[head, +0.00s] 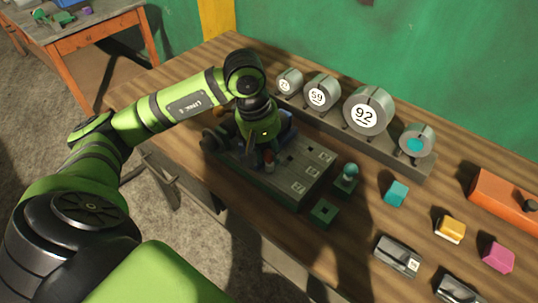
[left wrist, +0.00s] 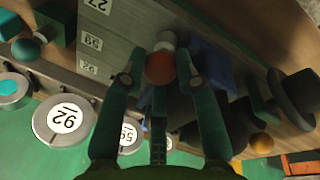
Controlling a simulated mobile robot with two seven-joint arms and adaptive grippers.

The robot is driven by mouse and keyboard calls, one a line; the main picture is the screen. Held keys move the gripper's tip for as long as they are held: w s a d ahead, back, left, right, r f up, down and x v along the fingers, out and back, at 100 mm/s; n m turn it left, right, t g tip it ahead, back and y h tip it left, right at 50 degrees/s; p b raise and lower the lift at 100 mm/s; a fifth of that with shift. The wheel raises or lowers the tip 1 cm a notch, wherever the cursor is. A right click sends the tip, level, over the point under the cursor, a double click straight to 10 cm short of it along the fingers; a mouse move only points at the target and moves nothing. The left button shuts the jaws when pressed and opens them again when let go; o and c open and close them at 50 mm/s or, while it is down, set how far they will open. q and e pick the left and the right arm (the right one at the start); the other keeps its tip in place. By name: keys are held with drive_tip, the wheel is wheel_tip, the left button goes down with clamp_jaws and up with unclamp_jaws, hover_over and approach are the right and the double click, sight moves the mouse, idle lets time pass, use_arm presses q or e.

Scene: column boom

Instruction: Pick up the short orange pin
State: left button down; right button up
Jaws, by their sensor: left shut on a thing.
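My left gripper (head: 266,160) is over the grey block with square holes (head: 305,190), pointing down at it. In the left wrist view the gripper's fingers (left wrist: 161,78) are closed about an orange ball-topped pin (left wrist: 160,68). Another orange ball (left wrist: 262,143) shows at the lower right of the wrist view. My right gripper is not in view.
A teal-topped pin (head: 347,172) and a green square with a hole (head: 324,212) are beside the block. Numbered grey cylinders (head: 366,112) stand in a rack behind. Teal (head: 397,193), yellow (head: 450,229) and pink (head: 498,257) pieces lie to the right, near an orange box (head: 505,203).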

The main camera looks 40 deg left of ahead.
use_arm(q)
drive_tip(key=shift+r, duration=0.4)
wheel_tip(320, 180, up, 4)
drive_tip(key=shift+f+p, duration=0.1)
drive_tip(key=shift+p, duration=1.1)
drive_tip(key=s+d+r+p, duration=0.3)
drive_tip(key=s+d+r, duration=0.3)
drive_tip(key=s, duration=0.3)
drive_tip(key=shift+s+d+r, duration=0.25)
drive_tip(key=shift+s, duration=0.15)
